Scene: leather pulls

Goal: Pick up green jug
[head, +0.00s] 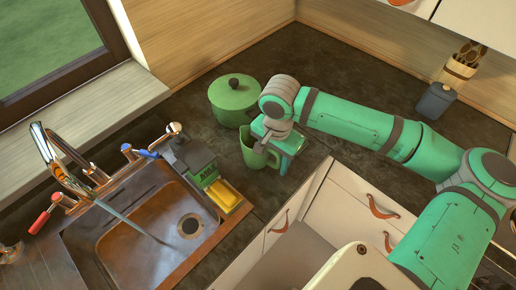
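The green jug (253,158) stands upright on the dark counter, to the right of the sink and close to the counter's front edge. My gripper (275,151) points down at the jug's right side, and one finger shows just right of the jug. The gripper covers part of the jug's rim and right side. The other finger is hard to make out, so I cannot tell whether the fingers touch or grip the jug.
A green lidded pot (232,103) stands just behind the jug. Left of it are a dark bottle (190,157), a yellow sponge (223,195) and the sink (150,245) with its taps. A utensil holder (459,72) and a dark blue jar (436,101) stand at the back right.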

